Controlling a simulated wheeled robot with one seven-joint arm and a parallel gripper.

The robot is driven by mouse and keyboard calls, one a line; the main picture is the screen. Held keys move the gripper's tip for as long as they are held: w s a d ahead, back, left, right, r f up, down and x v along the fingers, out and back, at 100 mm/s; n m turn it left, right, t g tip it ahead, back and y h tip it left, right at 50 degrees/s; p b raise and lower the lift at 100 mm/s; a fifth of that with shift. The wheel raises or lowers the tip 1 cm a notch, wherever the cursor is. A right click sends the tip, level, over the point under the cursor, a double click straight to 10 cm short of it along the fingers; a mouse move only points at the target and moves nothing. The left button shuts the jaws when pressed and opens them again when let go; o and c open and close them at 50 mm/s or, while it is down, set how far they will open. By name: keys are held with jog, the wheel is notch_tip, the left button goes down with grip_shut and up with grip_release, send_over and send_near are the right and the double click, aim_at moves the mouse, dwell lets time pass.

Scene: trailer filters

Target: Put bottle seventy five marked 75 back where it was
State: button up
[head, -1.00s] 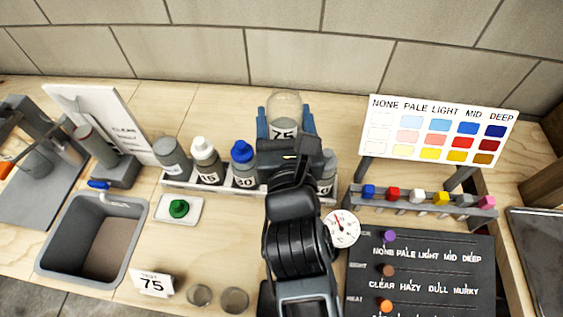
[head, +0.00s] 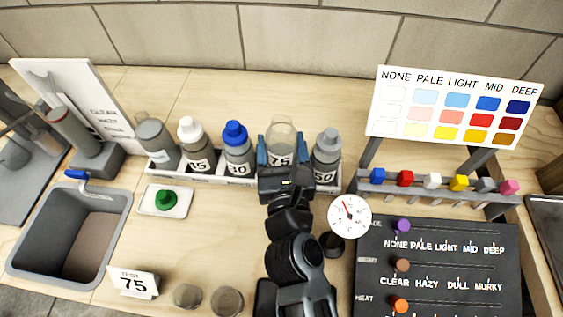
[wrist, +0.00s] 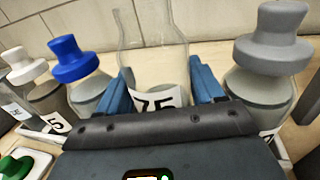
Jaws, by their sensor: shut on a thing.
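Bottle seventy five (head: 282,142) is a clear, uncapped bottle with a white label marked 75. My gripper (head: 281,158) is shut on it, with a blue finger on each side. The bottle is upright in the row, between the blue-capped bottle marked 30 (head: 238,150) and the grey-capped bottle (head: 327,148). The wrist view also shows bottle seventy five (wrist: 150,50) between the blue fingers (wrist: 165,98). My gripper hides its base, so I cannot tell whether it touches the white rack (head: 216,177).
A white-capped bottle marked 15 (head: 196,148) and a grey bottle (head: 156,143) stand further left in the rack. A green cap (head: 166,198) lies on a small white tray (head: 147,209). A card marked 75 (head: 133,283), a sink (head: 70,235) and a dial (head: 349,217) are nearby.

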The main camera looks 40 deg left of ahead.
aim_at(281, 158)
jog(key=shift+f+b, duration=1.7)
jog(key=shift+f, duration=0.2)
jog(key=shift+f, duration=0.15)
jog(key=o, duration=1.1)
jog(key=b+v, duration=0.1)
jog(key=v, duration=1.1)
